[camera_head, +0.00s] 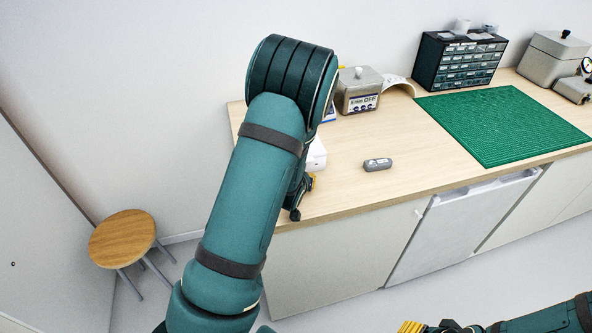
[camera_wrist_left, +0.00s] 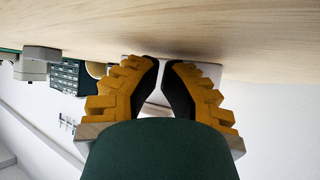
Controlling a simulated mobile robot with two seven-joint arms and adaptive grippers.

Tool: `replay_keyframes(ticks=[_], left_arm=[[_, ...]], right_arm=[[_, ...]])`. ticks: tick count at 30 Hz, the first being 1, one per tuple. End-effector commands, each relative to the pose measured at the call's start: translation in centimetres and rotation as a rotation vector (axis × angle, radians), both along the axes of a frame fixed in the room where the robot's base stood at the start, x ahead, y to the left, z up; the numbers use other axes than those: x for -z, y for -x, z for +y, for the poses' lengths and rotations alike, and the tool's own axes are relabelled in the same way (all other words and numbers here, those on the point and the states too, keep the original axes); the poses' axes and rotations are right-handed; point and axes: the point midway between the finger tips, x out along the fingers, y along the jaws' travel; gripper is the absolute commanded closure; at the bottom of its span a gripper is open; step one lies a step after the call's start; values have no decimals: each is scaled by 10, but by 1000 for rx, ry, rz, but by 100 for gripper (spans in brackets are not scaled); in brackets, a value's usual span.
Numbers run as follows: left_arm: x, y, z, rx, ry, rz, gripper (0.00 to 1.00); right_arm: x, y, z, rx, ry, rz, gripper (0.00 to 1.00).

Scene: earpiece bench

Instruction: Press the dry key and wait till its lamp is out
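A white box (camera_head: 316,155) stands on the bench, mostly hidden behind my left arm. A pale shape, seemingly the same box (camera_wrist_left: 213,73), shows just beyond my left fingertips in the left wrist view. I can make out neither the dry key nor its lamp. My left gripper (camera_wrist_left: 160,64) has its fingertips almost together with nothing between them; whether they touch the box I cannot tell. In the head view only a bit of this gripper (camera_head: 309,184) shows beside the box. My right gripper (camera_head: 425,327) is cut off at the bottom edge, away from the bench.
A grey device (camera_head: 359,92) with a display reading OFF stands at the back. A small grey case (camera_head: 378,164) lies right of the white box. A green mat (camera_head: 505,125), a drawer cabinet (camera_head: 458,62) and a grey lidded box (camera_head: 552,60) are farther right. A stool (camera_head: 122,238) stands left.

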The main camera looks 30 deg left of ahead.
Motion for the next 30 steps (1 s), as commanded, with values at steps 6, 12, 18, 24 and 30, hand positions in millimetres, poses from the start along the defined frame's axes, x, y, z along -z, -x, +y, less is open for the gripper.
replay_keyframes(ticks=[6, 12, 18, 24, 30], left_arm=[[0, 0, 0, 0, 0, 0, 100], [0, -2, 2, 0, 0, 0, 100], [0, -3, 4, 0, 0, 0, 100], [0, -5, 5, 0, 0, 0, 100], [0, -5, 6, 0, 0, 0, 100]], right_arm=[[0, 0, 0, 0, 0, 0, 53], [1, 0, 0, 0, 0, 0, 53], [2, 0, 0, 0, 0, 0, 53], [3, 0, 0, 0, 0, 0, 53], [3, 0, 0, 0, 0, 0, 53]])
